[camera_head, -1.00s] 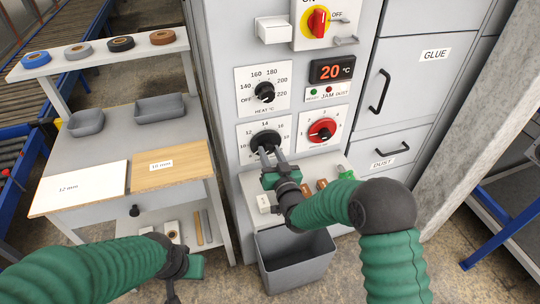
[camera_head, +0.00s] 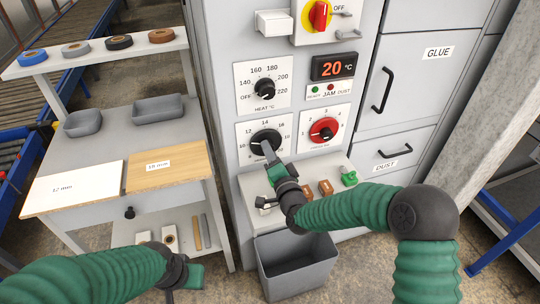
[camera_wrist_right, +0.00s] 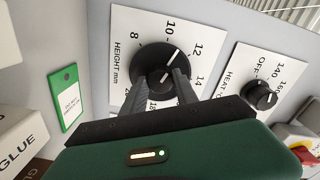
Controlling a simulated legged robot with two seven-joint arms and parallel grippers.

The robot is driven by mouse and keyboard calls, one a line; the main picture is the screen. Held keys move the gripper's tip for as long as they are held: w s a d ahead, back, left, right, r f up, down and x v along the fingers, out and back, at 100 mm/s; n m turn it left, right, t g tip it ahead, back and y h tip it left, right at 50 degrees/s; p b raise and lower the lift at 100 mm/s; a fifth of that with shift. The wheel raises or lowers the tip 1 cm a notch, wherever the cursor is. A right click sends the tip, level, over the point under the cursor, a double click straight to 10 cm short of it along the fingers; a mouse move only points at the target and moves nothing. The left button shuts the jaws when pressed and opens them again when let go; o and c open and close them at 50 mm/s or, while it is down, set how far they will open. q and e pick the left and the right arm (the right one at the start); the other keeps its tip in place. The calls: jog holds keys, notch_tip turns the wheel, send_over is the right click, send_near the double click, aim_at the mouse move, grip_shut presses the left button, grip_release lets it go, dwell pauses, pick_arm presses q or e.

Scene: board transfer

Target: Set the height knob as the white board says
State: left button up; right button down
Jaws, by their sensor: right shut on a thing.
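The black height knob (camera_head: 266,140) sits on a white dial plate on the grey machine front. My right gripper (camera_head: 265,149) is shut on this knob, one finger on each side (camera_wrist_right: 158,84). The white board (camera_head: 75,189) lies on the bench at left, with "12 mm" printed on it. My left gripper (camera_head: 188,281) hangs low, away from the machine; its fingers do not show clearly.
A wooden board (camera_head: 178,172) with a label lies beside the white one. The heat knob (camera_head: 264,89) is just above the height dial, and the red jam-side knob (camera_head: 323,130) is close at right. A grey bin (camera_head: 297,272) stands below my right wrist.

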jog(key=m, duration=0.4)
jog(key=shift+w+d+r+m+b, duration=0.1)
jog(key=shift+d+m+b, duration=0.1)
jog(key=shift+m+b, duration=0.2)
dwell(0.4)
jog(key=c, duration=1.3)
grip_release()
jog(key=o, duration=0.4)
jog(key=shift+w, duration=0.1)
jog(key=shift+c, duration=0.2)
